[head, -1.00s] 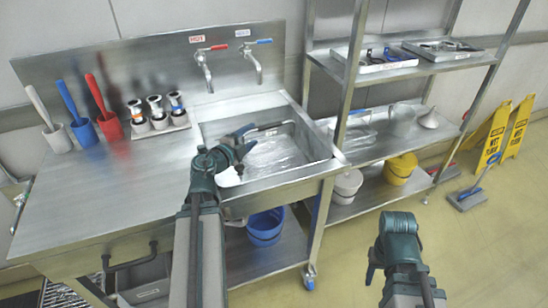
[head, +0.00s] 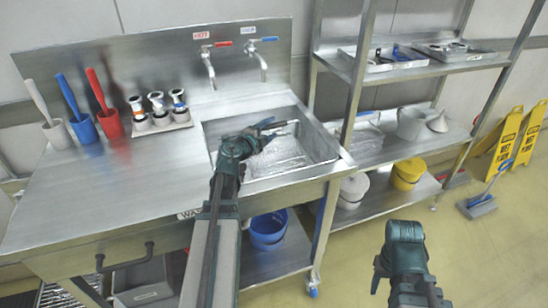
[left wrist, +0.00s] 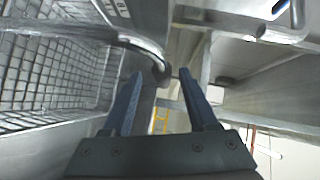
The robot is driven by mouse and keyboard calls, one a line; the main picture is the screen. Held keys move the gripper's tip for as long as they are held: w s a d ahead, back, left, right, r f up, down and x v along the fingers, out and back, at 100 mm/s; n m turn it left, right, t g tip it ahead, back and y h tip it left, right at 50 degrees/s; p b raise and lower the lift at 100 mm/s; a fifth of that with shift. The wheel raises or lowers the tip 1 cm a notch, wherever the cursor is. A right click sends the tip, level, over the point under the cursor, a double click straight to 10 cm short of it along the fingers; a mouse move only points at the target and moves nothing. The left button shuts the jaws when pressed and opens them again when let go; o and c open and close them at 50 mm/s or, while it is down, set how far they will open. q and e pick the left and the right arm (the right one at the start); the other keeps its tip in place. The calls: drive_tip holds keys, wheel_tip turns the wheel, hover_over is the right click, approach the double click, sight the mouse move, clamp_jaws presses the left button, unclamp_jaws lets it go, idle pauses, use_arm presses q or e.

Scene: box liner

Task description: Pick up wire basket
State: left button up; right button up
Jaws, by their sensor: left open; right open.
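The wire basket (left wrist: 50,80) fills the left of the left wrist view, with grey mesh walls and a thick curved bar along its top. In the head view it appears as shiny mesh (head: 285,155) inside the sink (head: 325,148), partly hidden by my left arm. My left gripper (head: 270,131) is over the sink, beside the bar. In the left wrist view its two blue fingers (left wrist: 158,78) are apart, with the bar's end close to the gap; I cannot tell if they touch. My right gripper (head: 378,275) is low at the right, open, mostly hidden by its wrist.
Red and blue taps (head: 208,62) stand behind the sink. Several coloured cups (head: 85,129) and a small rack (head: 160,122) stand on the counter. A shelf unit (head: 440,65) stands right of the sink. The counter's front is clear. Yellow floor signs (head: 515,140) stand far right.

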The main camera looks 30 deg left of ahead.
use_arm(q)
drive_tip(key=shift+w, duration=0.2)
drive_tip(key=w, duration=0.5)
drive_tip(key=shift+f, duration=0.2)
clamp_jaws()
idle(1.3)
